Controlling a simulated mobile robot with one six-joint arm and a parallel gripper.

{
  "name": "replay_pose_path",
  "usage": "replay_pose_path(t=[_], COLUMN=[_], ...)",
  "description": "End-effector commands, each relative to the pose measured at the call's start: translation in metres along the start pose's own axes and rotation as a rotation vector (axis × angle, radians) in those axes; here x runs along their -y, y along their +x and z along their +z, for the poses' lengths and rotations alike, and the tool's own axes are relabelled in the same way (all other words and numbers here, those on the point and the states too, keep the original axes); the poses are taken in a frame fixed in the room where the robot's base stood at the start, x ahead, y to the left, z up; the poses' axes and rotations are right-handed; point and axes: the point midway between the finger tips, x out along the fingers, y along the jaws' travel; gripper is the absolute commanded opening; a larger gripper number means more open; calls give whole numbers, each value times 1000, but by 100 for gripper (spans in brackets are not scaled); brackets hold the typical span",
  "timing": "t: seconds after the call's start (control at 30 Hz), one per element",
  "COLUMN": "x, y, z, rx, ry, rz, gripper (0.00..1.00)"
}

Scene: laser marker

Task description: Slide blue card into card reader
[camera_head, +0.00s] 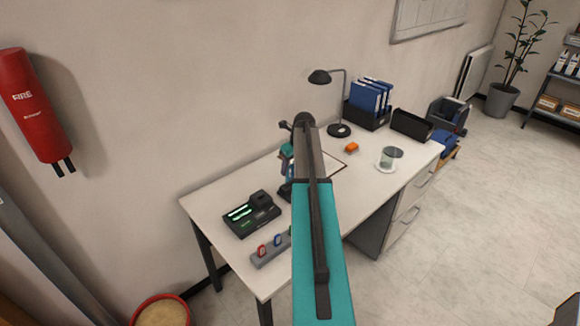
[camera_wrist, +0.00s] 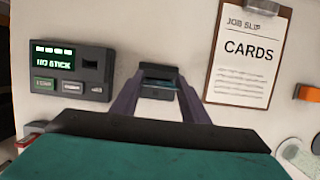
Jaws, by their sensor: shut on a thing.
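My gripper (camera_wrist: 160,86) is shut on the blue card (camera_wrist: 160,82), which shows only as a small bluish strip between the fingertips in the wrist view. The dark card reader (camera_wrist: 158,71) is right at the fingertips, beyond the card. Whether the card's edge is inside the slot or just in front of it, I cannot tell. In the head view my arm hides the fingertips and the card; a dark piece beside the arm (camera_head: 285,190) seems to be the card reader.
A black device (camera_wrist: 70,70) with a lit "NO STICK" display is left of the reader; it also shows in the head view (camera_head: 250,214). A clipboard (camera_wrist: 248,50) lies to the right. A grey holder (camera_head: 268,252) with coloured tags is near the front edge. An orange item (camera_head: 351,147) lies farther right.

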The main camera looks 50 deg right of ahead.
Motion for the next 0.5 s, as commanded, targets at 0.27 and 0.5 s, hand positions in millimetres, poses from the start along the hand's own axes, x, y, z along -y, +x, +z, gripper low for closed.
replay_pose_path(t=[0.27,0.5], x=[0,0], y=[19,28], z=[-6,-8], rx=[0,0], ry=[-1,-1], rz=[0,0], gripper=[16,16])
